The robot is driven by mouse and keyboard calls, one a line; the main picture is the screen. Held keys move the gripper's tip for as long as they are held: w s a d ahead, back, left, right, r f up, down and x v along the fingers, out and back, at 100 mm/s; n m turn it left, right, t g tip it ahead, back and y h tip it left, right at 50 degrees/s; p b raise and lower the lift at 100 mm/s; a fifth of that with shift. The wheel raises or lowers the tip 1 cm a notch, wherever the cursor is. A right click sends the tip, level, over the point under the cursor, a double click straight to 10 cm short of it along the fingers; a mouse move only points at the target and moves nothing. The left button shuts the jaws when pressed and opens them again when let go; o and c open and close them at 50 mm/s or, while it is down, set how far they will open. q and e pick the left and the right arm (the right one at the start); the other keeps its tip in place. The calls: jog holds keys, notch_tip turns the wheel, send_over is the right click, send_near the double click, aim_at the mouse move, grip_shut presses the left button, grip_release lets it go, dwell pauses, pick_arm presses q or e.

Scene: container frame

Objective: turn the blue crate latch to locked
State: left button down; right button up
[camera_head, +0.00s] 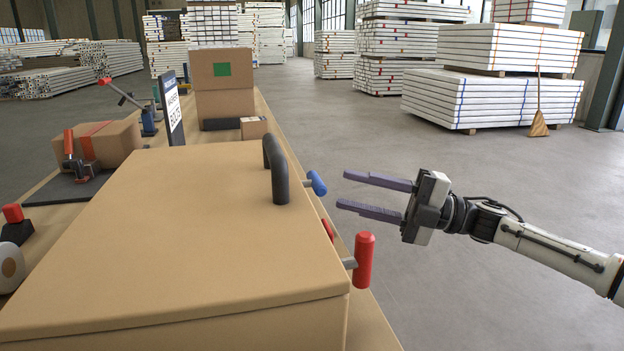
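The blue crate latch (316,183) sticks out from the right side of a large tan crate (190,220), beside the crate's dark arched handle (275,168). My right gripper (341,190) comes in from the right, with its two purple-grey fingers spread apart and pointing left. The gripper is open and empty. In the picture its fingertips are a little to the right of the blue latch, and a gap shows between them. My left gripper is not in view.
A red handle (364,260) sticks out nearer on the same crate side, with another red part (328,230) behind it. Cardboard boxes (222,85), a sign (172,108) and red-handled clamps stand on the table to the left and back.

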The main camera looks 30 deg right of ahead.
aim_at(315, 177)
jog(key=x, duration=0.8)
jog(key=shift+r+p, duration=0.1)
jog(key=shift+p, duration=0.3)
grip_shut()
